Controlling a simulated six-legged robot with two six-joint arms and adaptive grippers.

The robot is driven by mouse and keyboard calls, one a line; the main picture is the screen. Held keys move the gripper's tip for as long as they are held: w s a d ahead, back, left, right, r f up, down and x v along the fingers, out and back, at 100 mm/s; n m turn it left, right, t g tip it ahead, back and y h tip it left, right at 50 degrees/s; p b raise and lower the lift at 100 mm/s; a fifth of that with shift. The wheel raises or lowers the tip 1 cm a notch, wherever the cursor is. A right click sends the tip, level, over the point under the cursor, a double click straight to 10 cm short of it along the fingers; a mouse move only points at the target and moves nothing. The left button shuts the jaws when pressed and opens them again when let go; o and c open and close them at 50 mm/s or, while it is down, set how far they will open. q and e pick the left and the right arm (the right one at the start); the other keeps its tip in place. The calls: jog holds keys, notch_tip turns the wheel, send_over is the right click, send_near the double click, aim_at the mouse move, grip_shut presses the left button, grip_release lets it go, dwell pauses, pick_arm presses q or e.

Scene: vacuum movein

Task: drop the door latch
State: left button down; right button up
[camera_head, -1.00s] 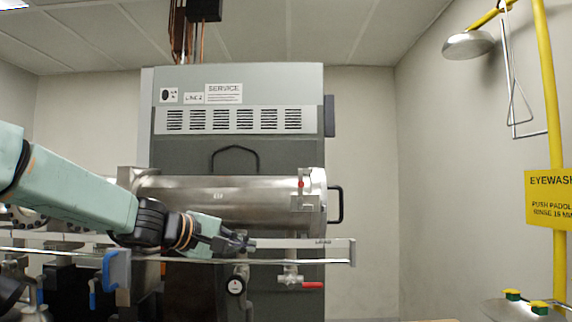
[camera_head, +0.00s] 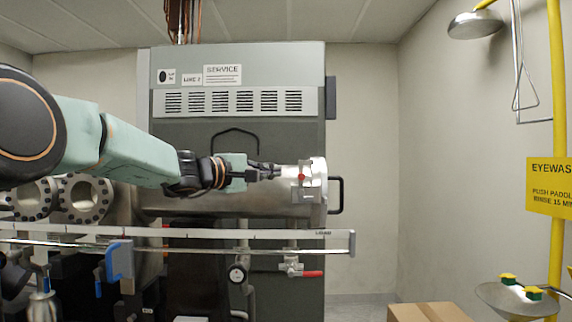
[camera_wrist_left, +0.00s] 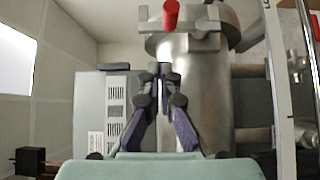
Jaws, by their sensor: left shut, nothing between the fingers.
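The door latch (camera_head: 306,190) is a metal bracket with a red knob (camera_head: 301,177) at the right end of the steel cylinder (camera_head: 230,204). In the left wrist view the red knob (camera_wrist_left: 171,14) stands at the top, above the latch bracket (camera_wrist_left: 190,42). My left gripper (camera_head: 277,171) is shut and empty, in front of the cylinder, its tips a little left of the red knob. In the left wrist view its fingertips (camera_wrist_left: 160,72) point toward the latch, with a visible gap below the knob. I cannot tell whether anything touches. My right gripper is not in view.
A long metal rail (camera_head: 200,250) runs in front below the cylinder. A red-handled valve (camera_head: 312,274) hangs beneath. A cardboard box (camera_head: 428,312) and an eyewash basin (camera_head: 517,299) stand at right.

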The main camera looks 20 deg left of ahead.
pick_arm(q)
jog(key=d, duration=0.3)
jog(key=shift+w+d+p, duration=0.25)
jog(key=shift+p, duration=0.05)
